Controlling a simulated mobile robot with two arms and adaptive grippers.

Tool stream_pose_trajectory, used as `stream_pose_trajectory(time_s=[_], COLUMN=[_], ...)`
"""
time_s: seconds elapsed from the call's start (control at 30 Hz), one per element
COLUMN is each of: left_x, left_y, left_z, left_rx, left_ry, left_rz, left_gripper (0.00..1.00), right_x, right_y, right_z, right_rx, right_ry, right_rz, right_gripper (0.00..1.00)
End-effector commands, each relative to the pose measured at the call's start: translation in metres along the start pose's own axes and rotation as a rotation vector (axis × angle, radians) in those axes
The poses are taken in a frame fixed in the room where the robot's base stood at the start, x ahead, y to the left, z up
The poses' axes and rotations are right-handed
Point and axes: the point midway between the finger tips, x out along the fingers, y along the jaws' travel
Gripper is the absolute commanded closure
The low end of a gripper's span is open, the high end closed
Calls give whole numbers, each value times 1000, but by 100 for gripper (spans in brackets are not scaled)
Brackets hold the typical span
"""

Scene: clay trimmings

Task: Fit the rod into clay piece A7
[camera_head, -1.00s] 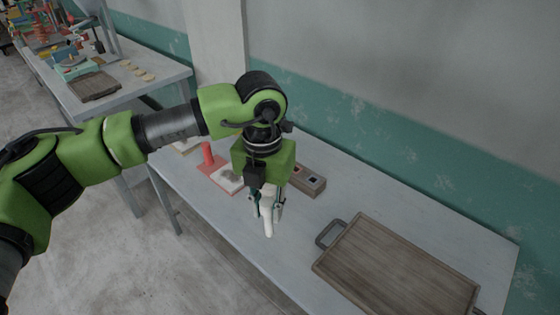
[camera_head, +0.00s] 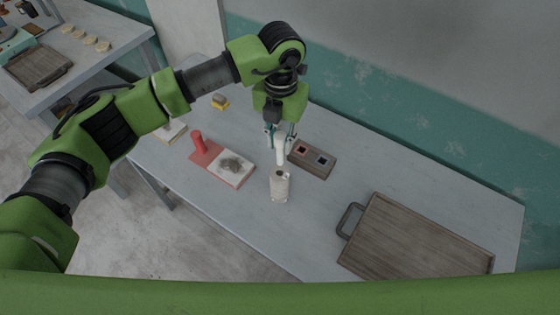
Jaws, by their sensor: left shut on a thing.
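My left gripper (camera_head: 281,137) is shut on a white rod (camera_head: 281,152) that points downward, with its fingers around the rod's upper part. A pale, upright cylindrical clay piece (camera_head: 279,187) stands on the table just below the rod in the camera_head view. A dark opening shows at its top. The rod's lower end is close to that top; I cannot tell whether they touch. No A7 label is readable. My right gripper is not in view.
A brown block with two square openings (camera_head: 322,170) lies right of the rod. A red board with an upright red cylinder (camera_head: 200,143) and a white slab (camera_head: 232,177) are left. A wooden tray (camera_head: 420,240) is at right. A yellow-grey item (camera_head: 220,102) is behind.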

Motion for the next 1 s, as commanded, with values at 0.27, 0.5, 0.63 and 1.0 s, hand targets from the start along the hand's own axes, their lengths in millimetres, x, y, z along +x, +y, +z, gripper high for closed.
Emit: stream_pose_trajectory(time_s=[0.27,0.5,0.63,1.0], left_x=[40,79,82,84], left_y=[0,0,0,0], left_z=[0,-1,0,0], left_rx=[-1,-1,0,0], left_ry=[2,3,0,1], left_rz=[0,0,0,0], left_gripper=[100,100,100,69], right_x=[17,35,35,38], right_y=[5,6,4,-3], right_z=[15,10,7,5], right_rx=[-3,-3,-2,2], right_ry=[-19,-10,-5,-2], right_rz=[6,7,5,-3], right_gripper=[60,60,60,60])
